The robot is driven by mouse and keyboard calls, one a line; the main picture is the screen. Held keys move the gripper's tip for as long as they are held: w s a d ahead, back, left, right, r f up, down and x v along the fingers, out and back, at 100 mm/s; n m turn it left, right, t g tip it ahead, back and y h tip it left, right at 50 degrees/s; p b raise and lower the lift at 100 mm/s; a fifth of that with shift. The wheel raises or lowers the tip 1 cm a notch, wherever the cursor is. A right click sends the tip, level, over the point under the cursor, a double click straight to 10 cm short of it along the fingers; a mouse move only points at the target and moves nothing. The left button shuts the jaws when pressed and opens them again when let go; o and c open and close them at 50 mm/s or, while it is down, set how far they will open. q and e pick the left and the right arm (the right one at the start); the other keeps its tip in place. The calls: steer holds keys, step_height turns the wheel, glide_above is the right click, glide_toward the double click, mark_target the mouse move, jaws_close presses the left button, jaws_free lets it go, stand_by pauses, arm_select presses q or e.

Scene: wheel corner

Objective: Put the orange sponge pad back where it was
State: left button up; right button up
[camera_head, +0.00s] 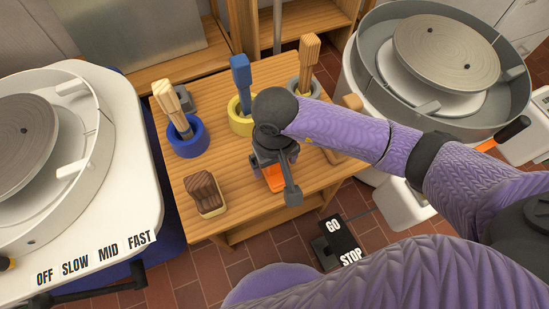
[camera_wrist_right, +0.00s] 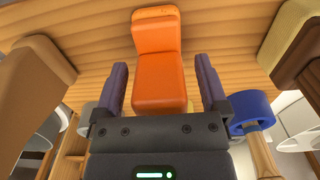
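The orange sponge pad (camera_head: 274,178) lies on the wooden table near its front edge, partly covered by my right gripper in the head view. It shows large in the right wrist view (camera_wrist_right: 158,65), where it is a thick, stepped orange block. My right gripper (camera_head: 277,180) is over the pad, pointing down. In the right wrist view its two fingers (camera_wrist_right: 160,88) stand apart on either side of the pad, with a gap on each side. My left gripper is not in view.
A brown-topped block (camera_head: 205,193) sits left of the pad. Blue (camera_head: 187,143), yellow (camera_head: 240,122) and grey ring holders hold tools behind. Pottery wheels stand left (camera_head: 20,150) and right (camera_head: 447,55). A GO/STOP pedal (camera_head: 338,243) is on the floor.

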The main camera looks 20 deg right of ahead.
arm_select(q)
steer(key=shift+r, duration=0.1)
arm_select(e)
steer(key=shift+r, duration=0.1)
step_height(320, 180, up, 12)
steer(key=p, duration=0.7)
steer(key=shift+r, duration=0.15)
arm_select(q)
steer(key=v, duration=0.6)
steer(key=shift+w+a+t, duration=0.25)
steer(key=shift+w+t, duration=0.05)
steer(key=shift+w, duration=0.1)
